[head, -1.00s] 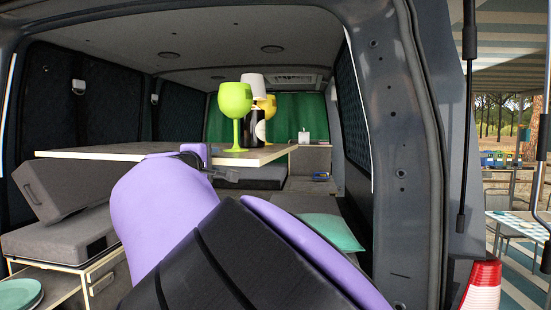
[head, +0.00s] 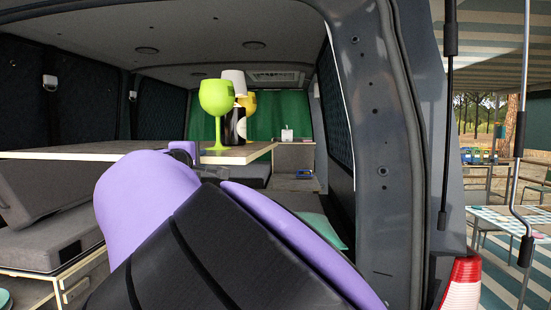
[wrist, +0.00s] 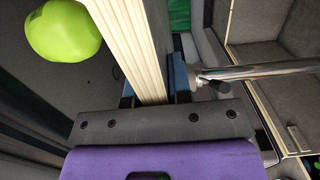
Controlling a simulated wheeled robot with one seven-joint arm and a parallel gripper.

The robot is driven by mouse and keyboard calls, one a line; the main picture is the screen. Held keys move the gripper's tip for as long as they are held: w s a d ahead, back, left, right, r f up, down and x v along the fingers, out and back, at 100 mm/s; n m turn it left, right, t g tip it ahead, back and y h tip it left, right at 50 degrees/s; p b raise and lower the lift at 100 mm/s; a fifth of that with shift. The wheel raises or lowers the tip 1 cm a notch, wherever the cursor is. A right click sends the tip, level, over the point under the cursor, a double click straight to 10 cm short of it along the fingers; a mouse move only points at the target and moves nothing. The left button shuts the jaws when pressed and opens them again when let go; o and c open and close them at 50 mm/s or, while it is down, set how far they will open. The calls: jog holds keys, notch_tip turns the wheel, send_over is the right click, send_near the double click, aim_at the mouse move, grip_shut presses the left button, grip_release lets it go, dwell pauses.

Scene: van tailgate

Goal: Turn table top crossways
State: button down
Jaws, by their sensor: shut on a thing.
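The table top (head: 90,151) is a flat board with a pale layered edge, level inside the van. My gripper (head: 186,150) is at its near edge, partly hidden behind my purple arm in the head view. In the wrist view my gripper (wrist: 153,88) is shut on the layered edge (wrist: 135,45) of the table top. A lime green goblet (head: 216,100) stands upright on the board near the gripper. It also shows in the wrist view (wrist: 62,28). A dark bottle (head: 236,127), a white cup (head: 233,80) and a yellow goblet (head: 249,101) are close behind it.
A metal pole (wrist: 265,70) is beside the board edge in the wrist view. Grey cushions (head: 45,235) fill the left side. A teal pillow (head: 322,228) lies at the right. The van's door pillar (head: 385,150) stands close on the right. A green curtain (head: 290,117) hangs at the back.

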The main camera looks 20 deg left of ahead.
jog(key=shift+w+d+n+y, duration=0.2)
jog(key=shift+w+d+y, duration=0.1)
jog(key=shift+w, duration=0.25)
jog(key=shift+w+d+n+y, duration=0.2)
jog(key=shift+w+d+y, duration=0.1)
jog(key=shift+w, duration=0.2)
jog(key=c, duration=1)
grip_release()
jog(key=shift+c, duration=0.2)
